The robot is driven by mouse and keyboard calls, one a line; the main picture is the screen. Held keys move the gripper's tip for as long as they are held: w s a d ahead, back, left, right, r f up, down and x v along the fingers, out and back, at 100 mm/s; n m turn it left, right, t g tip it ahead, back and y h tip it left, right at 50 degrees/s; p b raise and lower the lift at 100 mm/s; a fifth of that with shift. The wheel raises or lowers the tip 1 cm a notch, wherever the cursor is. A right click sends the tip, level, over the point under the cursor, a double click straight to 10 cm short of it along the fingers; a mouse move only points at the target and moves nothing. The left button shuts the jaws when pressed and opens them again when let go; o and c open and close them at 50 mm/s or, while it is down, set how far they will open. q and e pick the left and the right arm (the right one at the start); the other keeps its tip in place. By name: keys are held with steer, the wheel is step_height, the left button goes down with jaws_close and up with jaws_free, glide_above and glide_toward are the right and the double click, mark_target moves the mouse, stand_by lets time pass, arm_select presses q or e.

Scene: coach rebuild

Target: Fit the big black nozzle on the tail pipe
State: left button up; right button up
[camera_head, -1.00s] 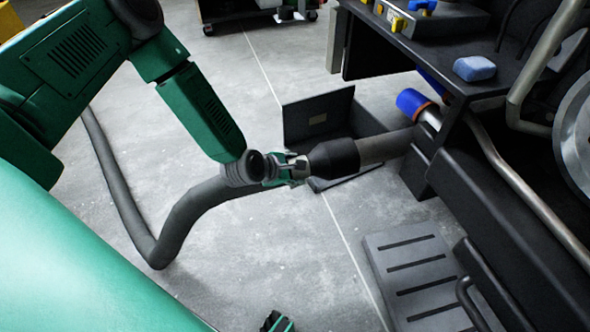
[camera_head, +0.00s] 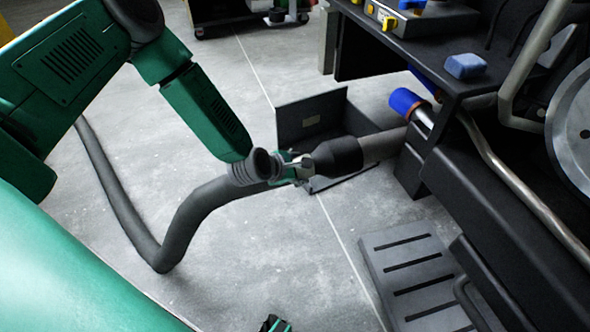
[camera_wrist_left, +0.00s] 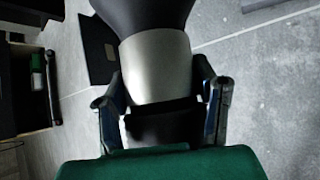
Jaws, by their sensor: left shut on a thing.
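The big black nozzle (camera_head: 337,155) is a flared cone at the end of a dark grey hose (camera_head: 200,215). Its wide mouth is around or against the near end of the grey tail pipe (camera_head: 384,146), roughly in line with it; the pipe's end is hidden. My left gripper (camera_head: 298,168) is shut on the nozzle's narrow end. In the left wrist view, my fingers (camera_wrist_left: 165,100) sit on both sides of the silvery collar below the black cone (camera_wrist_left: 148,14). A small black and green part (camera_head: 275,324) at the bottom edge looks like my right gripper, mostly cut off.
A dark open box (camera_head: 312,121) stands on the floor behind the nozzle. A blue-capped pipe (camera_head: 410,104) and a blue sponge (camera_head: 466,66) are at the coach's black frame. A slotted grey step (camera_head: 415,275) lies front right. The floor on the left is clear except for the hose.

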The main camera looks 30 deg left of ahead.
mark_target(317, 164)
arm_select(q)
steer(key=shift+w+d+r, duration=0.1)
steer(key=shift+w, duration=0.1)
stand_by(0.4)
steer(key=shift+w+d+b, duration=0.35)
steer(key=shift+w+d, duration=0.6)
steer(key=shift+w, duration=0.1)
steer(key=shift+w+d+f+b, duration=0.2)
steer(key=shift+w+d+b, duration=0.3)
steer(key=shift+w+d, duration=0.3)
stand_by(0.6)
steer(key=o, duration=1.4)
steer(key=shift+c, duration=0.2)
steer(key=o, duration=0.6)
steer(key=shift+f, duration=0.1)
steer(key=shift+c, duration=0.2)
steer(key=shift+s+a, duration=0.1)
